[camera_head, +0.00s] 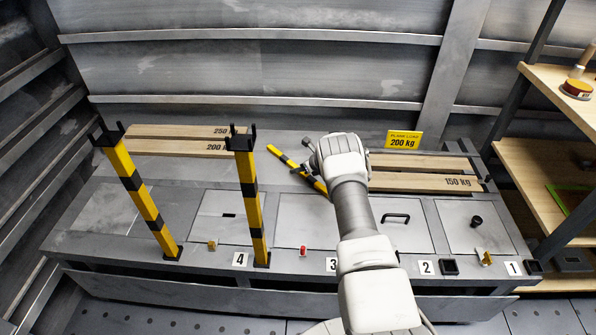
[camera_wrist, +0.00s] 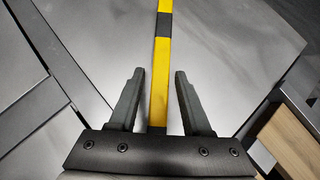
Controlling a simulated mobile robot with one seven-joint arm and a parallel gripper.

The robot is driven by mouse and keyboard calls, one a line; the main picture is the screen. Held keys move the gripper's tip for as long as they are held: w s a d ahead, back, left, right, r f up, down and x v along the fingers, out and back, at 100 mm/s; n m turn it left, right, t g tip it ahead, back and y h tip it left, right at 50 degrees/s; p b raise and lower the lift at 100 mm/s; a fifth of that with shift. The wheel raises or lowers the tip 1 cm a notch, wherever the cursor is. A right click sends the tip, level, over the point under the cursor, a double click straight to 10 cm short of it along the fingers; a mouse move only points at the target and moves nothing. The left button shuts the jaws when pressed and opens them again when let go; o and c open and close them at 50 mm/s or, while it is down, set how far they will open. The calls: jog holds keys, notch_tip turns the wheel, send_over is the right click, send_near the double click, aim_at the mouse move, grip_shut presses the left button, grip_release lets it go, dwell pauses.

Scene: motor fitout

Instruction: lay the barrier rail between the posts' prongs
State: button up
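The barrier rail (camera_head: 283,158) is a thin bar with yellow and black bands. It lies slantwise on the grey bench top, partly hidden by my arm in the head view. In the wrist view the rail (camera_wrist: 159,85) runs between the two fingers of my gripper (camera_wrist: 160,72), with a gap on each side. My gripper is open; the head view hides its fingers. Two yellow-and-black posts, the left post (camera_head: 141,197) and the right post (camera_head: 249,197), stand at the bench's left part. Each has black prongs on top, and both pairs are empty.
Wooden planks (camera_head: 180,147) lie along the back left, and more planks (camera_head: 425,180) lie at the right near a yellow load sign (camera_head: 404,140). A black handle (camera_head: 396,217) rises from a hatch. Wooden shelves (camera_head: 545,170) stand at the far right.

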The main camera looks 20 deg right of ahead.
grip_shut()
jog(key=shift+r, duration=0.15)
